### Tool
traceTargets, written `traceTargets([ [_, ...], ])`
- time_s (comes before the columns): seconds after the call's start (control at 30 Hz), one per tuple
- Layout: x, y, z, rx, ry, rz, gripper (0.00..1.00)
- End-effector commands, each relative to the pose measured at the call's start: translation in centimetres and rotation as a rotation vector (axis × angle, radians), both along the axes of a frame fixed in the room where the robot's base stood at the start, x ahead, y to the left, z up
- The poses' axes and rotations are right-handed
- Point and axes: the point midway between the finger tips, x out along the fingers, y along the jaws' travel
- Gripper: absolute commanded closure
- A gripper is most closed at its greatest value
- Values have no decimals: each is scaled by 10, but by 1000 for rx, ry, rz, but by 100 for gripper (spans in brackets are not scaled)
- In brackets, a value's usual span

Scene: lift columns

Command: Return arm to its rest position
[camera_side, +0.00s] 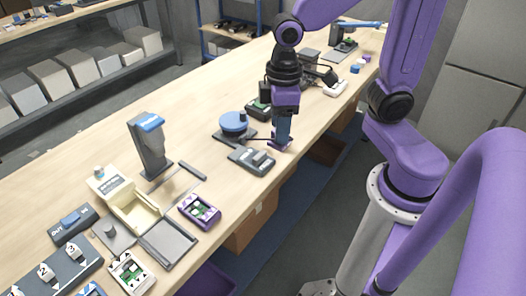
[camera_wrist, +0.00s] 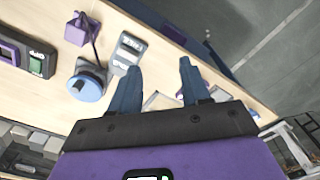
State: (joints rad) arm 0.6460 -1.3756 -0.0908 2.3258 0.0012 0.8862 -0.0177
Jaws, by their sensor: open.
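My gripper (camera_side: 281,140) points down over the long wooden table near its front edge in the side view. In the wrist view, its two blue fingers (camera_wrist: 159,66) stand apart with nothing between them. A small purple piece (camera_side: 279,144) is right by the fingertips in the side view; I cannot tell there whether they touch. In the wrist view, a purple block (camera_wrist: 82,30) lies apart from the fingers. No rest position is marked in either view.
A blue round-topped device (camera_side: 234,122) and a grey device (camera_side: 252,160) are close to my gripper. A grey upright column (camera_side: 150,146) stands farther left. Trays, modules and a numbered panel (camera_side: 52,275) crowd the near-left end. More devices stand behind my gripper.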

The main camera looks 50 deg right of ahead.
Motion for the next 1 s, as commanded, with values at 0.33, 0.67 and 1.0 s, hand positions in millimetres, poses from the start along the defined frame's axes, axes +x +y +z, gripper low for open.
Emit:
traceTargets([
  [0.33, -84, -11, 3, 8, -5, 250, 53],
  [0.67, -116, -21, 2, 8, -5, 351, 53],
  [1.0, -116, -21, 2, 8, -5, 352, 53],
])
